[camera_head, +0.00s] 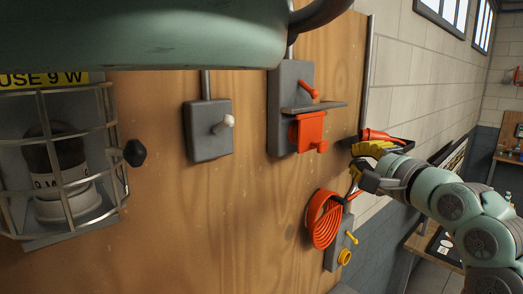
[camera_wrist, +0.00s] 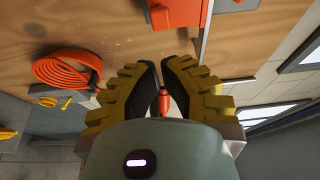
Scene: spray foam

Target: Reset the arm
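My gripper (camera_head: 360,164) has yellow-and-black fingers and is at the right edge of the wooden board in the head view. In the wrist view its fingertips (camera_wrist: 162,66) are close together with a narrow gap. An orange cone-shaped piece (camera_head: 376,135) is right beside the fingers in the head view. A small orange-red piece (camera_wrist: 164,101) shows between the fingers in the wrist view. I cannot tell whether the fingers touch it or whether it is the same piece.
An orange coiled hose (camera_head: 324,220) hangs just below-left of my gripper, with a yellow knob (camera_head: 344,257) beside it. A grey panel with an orange block (camera_head: 309,132) is to the left.

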